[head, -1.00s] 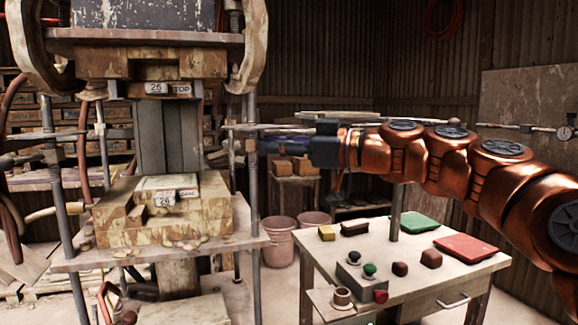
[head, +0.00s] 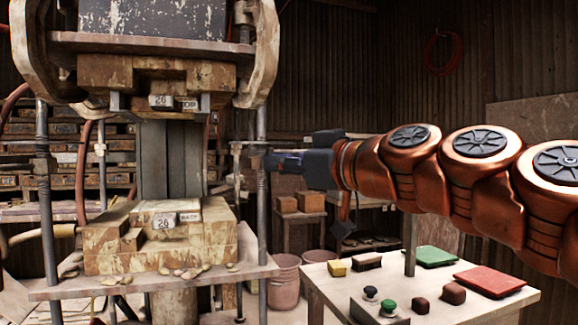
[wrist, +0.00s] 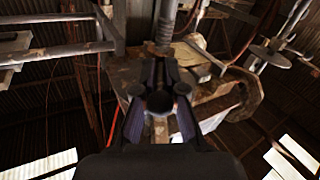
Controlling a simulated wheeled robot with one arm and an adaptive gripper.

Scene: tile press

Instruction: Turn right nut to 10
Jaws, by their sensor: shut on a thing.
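The tile press fills the left of the head view, with an upper mould block (head: 200,75) above a lower mould block (head: 190,243). Its right threaded post (head: 262,200) runs upright beside the moulds. My gripper (head: 272,161) reaches in from the right at that post, between the two mould levels. In the wrist view, my gripper (wrist: 158,88) has its two fingers closed in at the foot of the grey rod, at the right nut (wrist: 158,48). The nut is small and dark, and largely hidden by the fingers in the head view. No number mark for 10 is readable.
A work table (head: 325,290) at lower right holds a control box (head: 378,306), a green tile (head: 432,256) and a red tile (head: 490,279). Pink buckets (head: 285,280) stand behind it. The left post (head: 46,200) and loose hoses flank the press.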

